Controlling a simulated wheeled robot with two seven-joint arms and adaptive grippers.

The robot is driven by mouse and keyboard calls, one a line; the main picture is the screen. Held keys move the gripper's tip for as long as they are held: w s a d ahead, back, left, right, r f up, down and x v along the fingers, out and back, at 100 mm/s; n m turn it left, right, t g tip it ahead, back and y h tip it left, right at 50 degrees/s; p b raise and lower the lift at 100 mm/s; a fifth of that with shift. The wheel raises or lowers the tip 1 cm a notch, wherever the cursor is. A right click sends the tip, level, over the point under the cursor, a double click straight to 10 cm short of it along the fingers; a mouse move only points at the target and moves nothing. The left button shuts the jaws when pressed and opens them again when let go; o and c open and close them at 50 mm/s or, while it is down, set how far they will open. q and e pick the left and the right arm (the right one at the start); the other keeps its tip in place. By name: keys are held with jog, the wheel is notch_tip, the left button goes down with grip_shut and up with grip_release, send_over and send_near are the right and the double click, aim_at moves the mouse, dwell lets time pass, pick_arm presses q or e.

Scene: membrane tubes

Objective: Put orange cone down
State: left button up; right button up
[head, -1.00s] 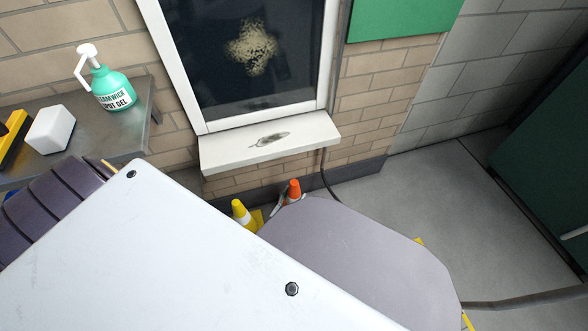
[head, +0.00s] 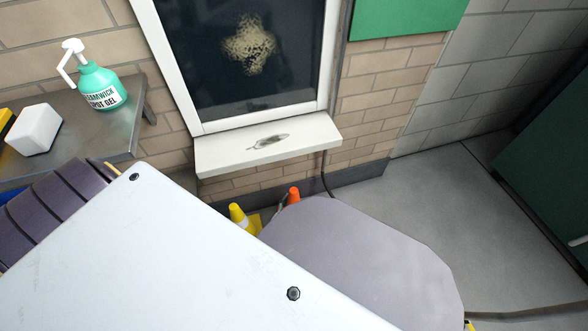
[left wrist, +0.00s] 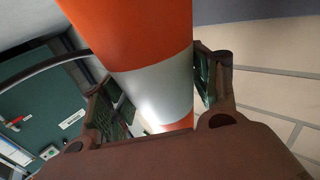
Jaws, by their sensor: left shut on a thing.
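The orange cone (head: 294,195) shows only as a tip in the head view, low by the wall under the window. The near part of my arm hides the rest. In the left wrist view the orange cone (left wrist: 125,30), with its white band, runs between the two fingers of my left gripper (left wrist: 158,95), which is shut on it. A sliver of my left gripper (head: 283,203) shows beside the cone in the head view. I cannot tell whether the cone's base touches the floor. My right gripper is not in view.
A yellow cone (head: 239,217) with a white band stands just left of the orange one. The window sill (head: 265,148) juts out above them. A bench (head: 120,130) at left holds a green spot gel bottle (head: 98,85) and a white block (head: 34,130).

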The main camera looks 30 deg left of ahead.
pick_arm(q)
jog(key=shift+w+a+f, duration=0.1)
jog(key=shift+w+f, duration=0.05)
jog(key=shift+f, duration=0.15)
jog(key=shift+r, duration=0.1)
jog(key=o, duration=1.8)
